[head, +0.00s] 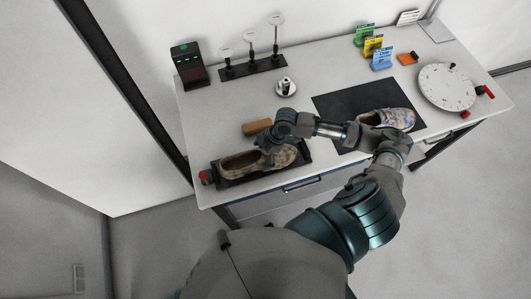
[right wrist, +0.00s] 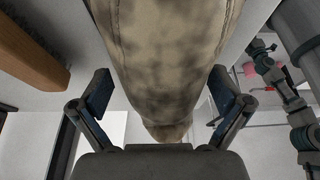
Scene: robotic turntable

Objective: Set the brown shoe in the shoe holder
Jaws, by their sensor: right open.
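The brown shoe (head: 240,165), mottled tan and brown, lies lengthwise over the dark shoe holder (head: 306,153) at the table's front left. The holder's edge shows around it; I cannot tell whether the shoe is fully seated. My right gripper (head: 277,150) is open at the shoe's right end. In the right wrist view the brown shoe (right wrist: 165,50) extends between the two spread fingers of my right gripper (right wrist: 160,95), with gaps visible beside the fingertips. My left gripper is not in view in the head view.
A second, patterned shoe (head: 398,117) lies on a black mat (head: 335,105), partly behind my arm. A brown block (head: 257,127) lies just behind the holder; it also shows in the right wrist view (right wrist: 30,55). A red button (head: 206,177) is at the holder's left end. A white turntable (head: 447,87) stands at right.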

